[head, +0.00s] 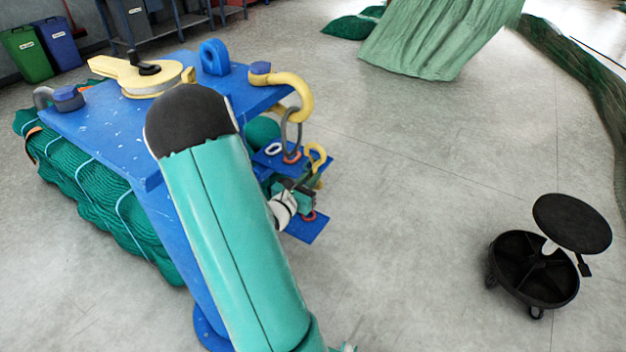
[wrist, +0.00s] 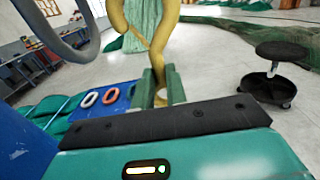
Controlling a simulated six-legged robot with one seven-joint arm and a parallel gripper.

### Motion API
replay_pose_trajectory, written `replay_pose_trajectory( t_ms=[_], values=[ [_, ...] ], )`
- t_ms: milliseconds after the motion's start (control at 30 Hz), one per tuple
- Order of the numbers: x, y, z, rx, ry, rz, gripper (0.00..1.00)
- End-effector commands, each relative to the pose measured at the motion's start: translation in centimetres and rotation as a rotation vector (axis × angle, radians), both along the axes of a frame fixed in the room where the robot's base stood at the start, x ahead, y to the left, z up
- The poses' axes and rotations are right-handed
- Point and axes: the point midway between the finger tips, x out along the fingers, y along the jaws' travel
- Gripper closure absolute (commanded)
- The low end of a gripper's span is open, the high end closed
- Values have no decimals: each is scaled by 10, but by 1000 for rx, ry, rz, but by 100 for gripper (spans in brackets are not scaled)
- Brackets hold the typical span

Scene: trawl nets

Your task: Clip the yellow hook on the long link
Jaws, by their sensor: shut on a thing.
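The yellow hook (head: 318,153) stands upright in my gripper (head: 303,190), its curved top just below and right of the long link. In the wrist view the hook (wrist: 164,45) rises from between the green fingertips (wrist: 160,88), and its top is cut off by the frame. The grey long link (head: 284,130) hangs from a thick yellow arm (head: 302,92) at the blue bench's corner. The link (wrist: 75,50) also shows at the upper left of the wrist view. Hook and link look apart. My arm covers part of the bench in the head view.
Below the blue bench (head: 95,120) is a small blue shelf (head: 312,227). A white ring (wrist: 91,98) and an orange ring (wrist: 111,95) lie left of my fingers. Green netting (head: 110,195) is bundled along the bench. A black stool (head: 570,223) stands right, with open floor between.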

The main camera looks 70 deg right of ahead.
Motion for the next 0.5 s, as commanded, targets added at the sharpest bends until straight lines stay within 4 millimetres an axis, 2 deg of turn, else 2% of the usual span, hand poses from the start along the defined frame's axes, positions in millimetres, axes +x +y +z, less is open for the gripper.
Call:
replay_pose_trajectory(
  t_ms=[500],
  values=[
    [18, -3, 1, -3, -2, 0, 100]
  ],
)
